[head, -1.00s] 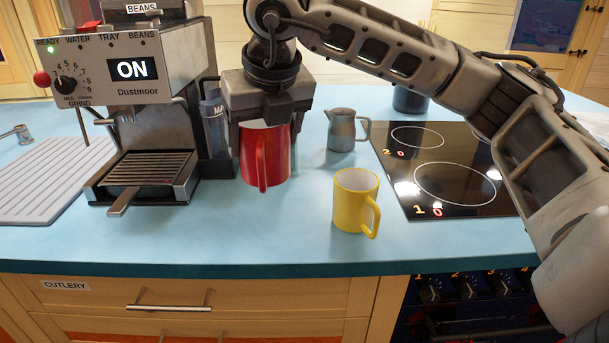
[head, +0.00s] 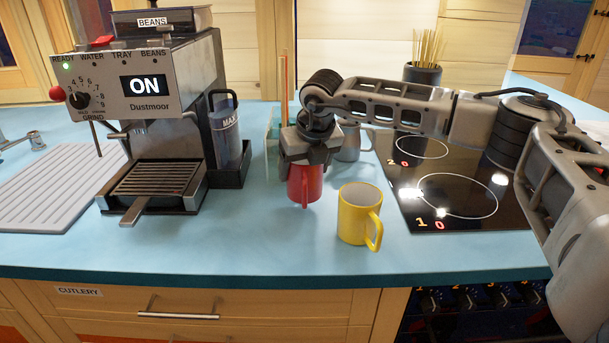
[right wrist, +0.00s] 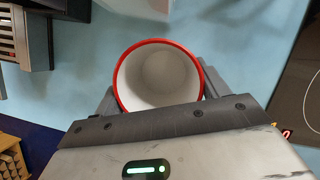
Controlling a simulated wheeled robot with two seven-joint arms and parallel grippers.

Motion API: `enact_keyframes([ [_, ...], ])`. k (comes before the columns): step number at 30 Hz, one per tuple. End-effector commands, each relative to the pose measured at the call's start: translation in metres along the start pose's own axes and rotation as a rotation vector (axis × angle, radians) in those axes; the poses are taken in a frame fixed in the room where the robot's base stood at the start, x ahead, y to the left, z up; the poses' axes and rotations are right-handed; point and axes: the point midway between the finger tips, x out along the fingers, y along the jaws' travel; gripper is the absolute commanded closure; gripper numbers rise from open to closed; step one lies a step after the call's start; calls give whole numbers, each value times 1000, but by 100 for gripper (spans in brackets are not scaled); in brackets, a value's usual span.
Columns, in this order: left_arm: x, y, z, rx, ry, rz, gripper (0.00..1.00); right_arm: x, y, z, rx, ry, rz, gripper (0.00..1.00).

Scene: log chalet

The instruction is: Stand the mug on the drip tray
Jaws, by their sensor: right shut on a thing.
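The red mug (head: 304,186) is upright in my right gripper (head: 308,165), to the right of the coffee machine and left of the yellow mug. In the right wrist view the red mug (right wrist: 158,76) shows its white, empty inside between the fingers of the right gripper (right wrist: 157,100). Whether its base touches the counter I cannot tell. The slatted drip tray (head: 154,179) at the foot of the coffee machine is bare. A corner of the drip tray (right wrist: 10,35) shows at the upper left of the right wrist view. My left gripper is not in view.
A yellow mug (head: 359,214) stands close to the right of the red mug. The hob (head: 455,180) lies at the right. A clear water tank (head: 227,138) stands beside the machine. The counter in front is free.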

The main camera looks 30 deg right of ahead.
Motion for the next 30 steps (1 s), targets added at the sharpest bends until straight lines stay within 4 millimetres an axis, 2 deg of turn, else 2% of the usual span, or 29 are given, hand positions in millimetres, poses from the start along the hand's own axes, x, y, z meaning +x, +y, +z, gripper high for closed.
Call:
enact_keyframes([
  [3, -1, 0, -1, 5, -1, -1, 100, 16, 1, -8, -3, 3, 1, 58],
  [6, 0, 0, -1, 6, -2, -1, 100, 22, 1, -11, -2, 1, 2, 58],
  [17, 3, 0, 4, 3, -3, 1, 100, 27, 2, -12, -1, 0, 2, 58],
  [18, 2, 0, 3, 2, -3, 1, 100, 26, 2, -12, -2, 1, 2, 18],
  [20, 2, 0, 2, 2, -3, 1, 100, 26, 2, -12, -2, 2, 1, 5],
  [30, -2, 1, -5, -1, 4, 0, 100, 21, 1, -10, -2, 2, 1, 5],
])
